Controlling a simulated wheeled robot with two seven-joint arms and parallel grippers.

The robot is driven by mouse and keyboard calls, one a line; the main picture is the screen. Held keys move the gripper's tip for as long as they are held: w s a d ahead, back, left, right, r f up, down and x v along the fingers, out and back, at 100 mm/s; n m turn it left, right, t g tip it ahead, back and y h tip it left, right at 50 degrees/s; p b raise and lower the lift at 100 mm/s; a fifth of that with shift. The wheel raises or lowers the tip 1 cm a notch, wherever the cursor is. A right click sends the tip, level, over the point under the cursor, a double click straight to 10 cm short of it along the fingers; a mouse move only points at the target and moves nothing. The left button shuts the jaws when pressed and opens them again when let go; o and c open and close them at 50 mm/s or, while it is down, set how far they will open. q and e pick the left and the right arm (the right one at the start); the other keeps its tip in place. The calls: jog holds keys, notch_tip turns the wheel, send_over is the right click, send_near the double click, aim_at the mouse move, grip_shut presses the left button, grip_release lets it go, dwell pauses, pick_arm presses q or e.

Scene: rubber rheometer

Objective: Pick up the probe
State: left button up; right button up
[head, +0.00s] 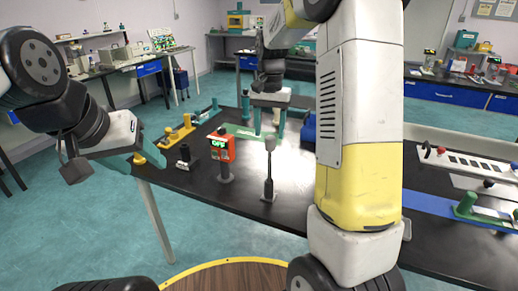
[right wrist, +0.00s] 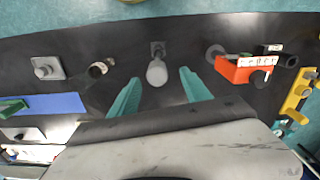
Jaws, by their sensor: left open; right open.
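The probe (head: 269,172) is a slim grey upright piece with a wider rounded top, standing on a small base on the black table. In the right wrist view, its pale rounded head (right wrist: 157,73) lies between my two green fingers, with space on both sides. My right gripper (head: 270,121) is open and empty, its fingers just above and behind the probe's top in the head view. Its fingers also show in the right wrist view (right wrist: 160,88). My left gripper (head: 145,150) is open and empty near the table's left edge, away from the probe.
An orange device (head: 220,149) with a green display stands left of the probe; it also shows in the right wrist view (right wrist: 240,70). A yellow fixture (head: 178,131) and a small dark cylinder (head: 185,155) are further left. My right arm hides part of the table's middle.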

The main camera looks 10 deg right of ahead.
aim_at(270, 137)
jog(key=f, duration=0.5)
jog(key=shift+s+d+f, duration=0.1)
jog(key=shift+s+f, duration=0.1)
jog(key=shift+s, duration=0.05)
jog(key=shift+c, duration=0.3)
grip_shut()
